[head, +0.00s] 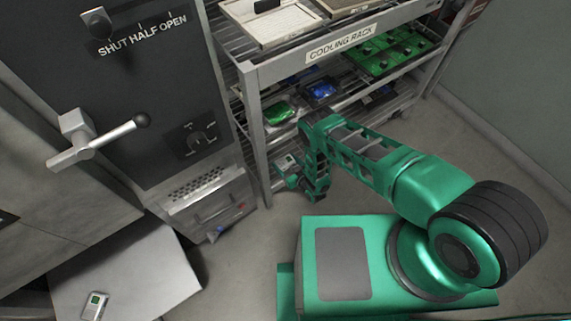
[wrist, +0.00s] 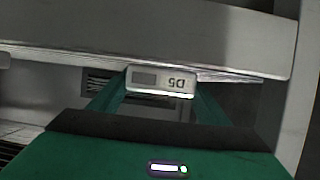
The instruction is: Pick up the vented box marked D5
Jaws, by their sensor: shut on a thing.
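The vented box marked D5 (wrist: 160,80) is a small pale grey box with a dark window, its label upside down in the wrist view. My gripper (wrist: 158,92) is shut on it, one green finger on each side. In the head view my gripper (head: 298,172) is low beside the rack's left end, and a small pale shape between its fingers appears to be the box (head: 285,162). The arm hides part of this area. I cannot tell whether the box touches anything beneath it.
The cooling rack (head: 335,52) stands close by, with green (head: 279,113) and blue (head: 322,91) items on a lower shelf. A dark cabinet with a lever handle (head: 100,143) is at left. Another small device (head: 95,305) lies on a pale surface at lower left. Floor is clear at right.

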